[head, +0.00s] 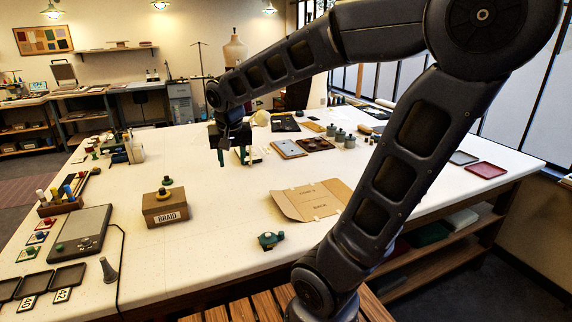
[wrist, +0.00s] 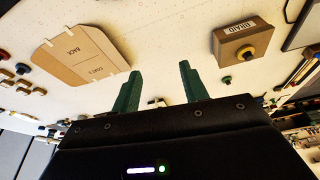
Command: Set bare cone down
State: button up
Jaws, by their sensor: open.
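A bare grey cone (head: 110,272) stands upright on the white table at the front left, beside the scale's cable. I cannot make it out in the wrist view. My gripper (head: 232,156) is over the middle of the table, far behind and to the right of the cone. Its two green fingers are apart. The wrist view also shows my gripper (wrist: 161,76) with its fingers spread and no object held between them.
The BRAID box (head: 165,209) and a folded brown card pattern (head: 312,200) lie on the table (head: 215,250). A dark scale (head: 80,234) and small trays (head: 68,276) are at the left. A teal object (head: 270,240) sits near the front edge.

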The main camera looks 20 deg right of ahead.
jog(key=s+d+n+t, duration=0.1)
jog(key=s+d, duration=0.9)
jog(key=d, duration=0.2)
jog(key=shift+d, duration=0.3)
jog(key=shift+s+r, duration=0.1)
dwell(0.6)
